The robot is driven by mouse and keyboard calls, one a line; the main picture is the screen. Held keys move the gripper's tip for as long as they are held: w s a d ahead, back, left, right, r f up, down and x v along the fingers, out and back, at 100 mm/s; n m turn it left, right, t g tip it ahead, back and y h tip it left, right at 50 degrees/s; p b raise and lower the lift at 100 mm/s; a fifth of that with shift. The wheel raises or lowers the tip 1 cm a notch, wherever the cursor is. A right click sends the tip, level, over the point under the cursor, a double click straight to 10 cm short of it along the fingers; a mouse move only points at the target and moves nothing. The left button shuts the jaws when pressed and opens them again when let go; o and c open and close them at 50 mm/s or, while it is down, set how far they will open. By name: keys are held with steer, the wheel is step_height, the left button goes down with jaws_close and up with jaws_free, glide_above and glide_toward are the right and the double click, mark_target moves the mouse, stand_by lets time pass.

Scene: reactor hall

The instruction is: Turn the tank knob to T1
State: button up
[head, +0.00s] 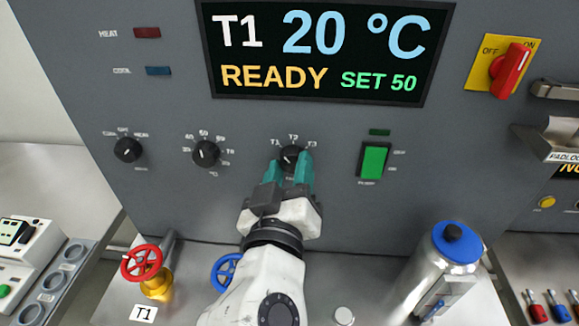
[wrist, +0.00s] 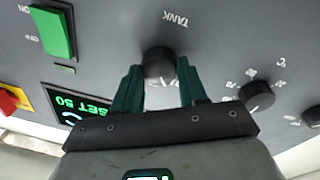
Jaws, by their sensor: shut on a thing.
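The tank knob (head: 291,155) is a black round knob on the grey panel, with T1, T2 and T3 marked around it. It also shows in the wrist view (wrist: 158,66), below the upside-down word TANK. My gripper (head: 290,168) has teal fingers, one on each side of the knob, shut on it. The fingers also show in the wrist view (wrist: 158,85). The display (head: 324,50) reads T1, 20 °C, READY, SET 50. The knob's pointer is partly hidden by the fingers, so its exact direction is hard to tell.
Two more black knobs (head: 206,153) (head: 128,149) sit to the left. A green rocker switch (head: 374,160) is close on the right, and a red rotary switch (head: 511,70) is at upper right. Below stand a red valve wheel (head: 141,263) and a metal flask (head: 440,270).

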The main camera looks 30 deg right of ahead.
steer(key=shift+n, duration=1.2)
steer(key=shift+p, duration=0.3)
steer(key=o, duration=1.1)
steer(key=shift+c, duration=0.2)
steer(key=shift+a, duration=0.1)
steer(key=b+v, duration=0.2)
steer(key=v, duration=0.8)
steer(key=shift+s+b, duration=0.3)
steer(key=shift+s, duration=0.05)
steer(key=shift+a, duration=0.15)
